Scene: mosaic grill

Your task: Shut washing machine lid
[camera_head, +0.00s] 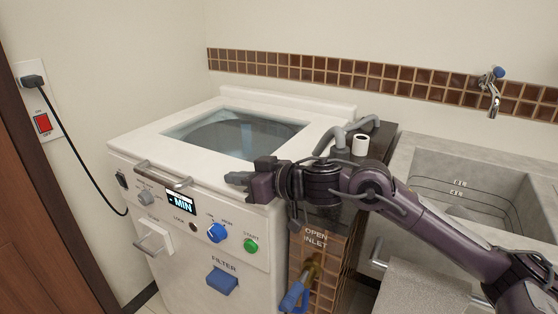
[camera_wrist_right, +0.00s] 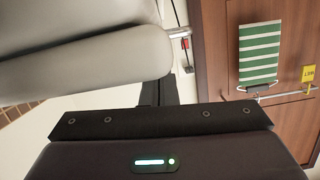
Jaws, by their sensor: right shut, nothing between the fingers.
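The white washing machine (camera_head: 180,235) stands at the left of the head view. Its lid (camera_head: 150,141), with a glass window (camera_head: 235,133), looks flat over the top. A bar handle (camera_head: 163,175) runs along the front edge of the top. My right gripper (camera_head: 240,178) is shut and empty at the right front corner of the top, right of the handle. I cannot tell whether it touches the lid. Its dark body (camera_wrist_right: 160,125) fills the lower part of the wrist view. My left gripper is not in view.
A stone sink (camera_head: 470,180) with a wall tap (camera_head: 491,88) is at the right. A tiled column (camera_head: 325,270) with a brass valve stands beside the machine. A power cord hangs at the left. The wrist view shows a green striped towel (camera_wrist_right: 260,52) on a wooden door.

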